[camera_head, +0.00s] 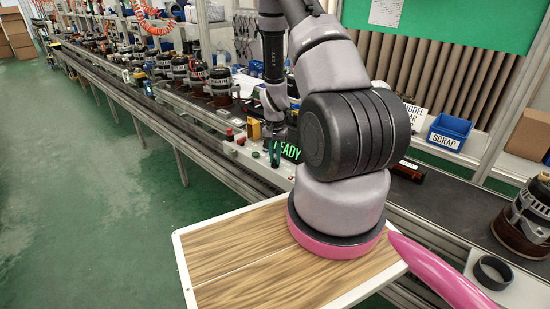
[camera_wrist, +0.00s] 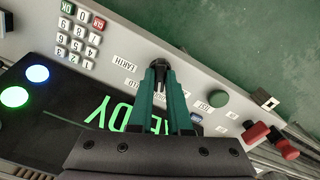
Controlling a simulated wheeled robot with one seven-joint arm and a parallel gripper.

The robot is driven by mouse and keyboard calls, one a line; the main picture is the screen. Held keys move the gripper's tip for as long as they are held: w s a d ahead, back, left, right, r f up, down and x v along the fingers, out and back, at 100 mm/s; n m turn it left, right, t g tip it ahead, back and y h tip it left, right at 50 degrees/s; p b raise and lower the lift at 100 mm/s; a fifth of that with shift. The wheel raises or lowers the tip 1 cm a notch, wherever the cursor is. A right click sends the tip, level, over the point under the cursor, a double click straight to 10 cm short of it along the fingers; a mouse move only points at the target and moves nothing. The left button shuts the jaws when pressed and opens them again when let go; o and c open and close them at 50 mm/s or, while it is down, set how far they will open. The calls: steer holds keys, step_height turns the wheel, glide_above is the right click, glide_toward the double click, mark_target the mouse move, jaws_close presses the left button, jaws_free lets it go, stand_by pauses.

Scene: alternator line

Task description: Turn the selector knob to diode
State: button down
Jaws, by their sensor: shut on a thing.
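The selector knob (camera_wrist: 159,64) is black and round and sits near the edge of the grey test panel (camera_wrist: 210,78) in the wrist view. My gripper (camera_wrist: 160,74) has green fingers shut on the knob. The fingers hide much of it, so I cannot tell which way it points. A label reading EARTH (camera_wrist: 123,62) stands left of the knob, with other small labels by the fingers too blurred to read surely. In the head view my gripper (camera_head: 275,152) is at the panel beside the green READY display (camera_head: 290,151); the knob cannot be made out there.
Around the knob are a keypad (camera_wrist: 79,34), a lit blue-white button (camera_wrist: 37,73), a lit green button (camera_wrist: 14,97), a dark green button (camera_wrist: 218,98) and red connectors (camera_wrist: 270,138). The conveyor with alternators (camera_head: 219,80) runs behind. A blue SCRAP bin (camera_head: 450,131) stands right.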

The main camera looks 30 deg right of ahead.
stand_by(0.3)
steer(key=c, duration=0.9)
jaws_free()
steer(key=shift+o, duration=0.2)
step_height(320, 180, up, 11)
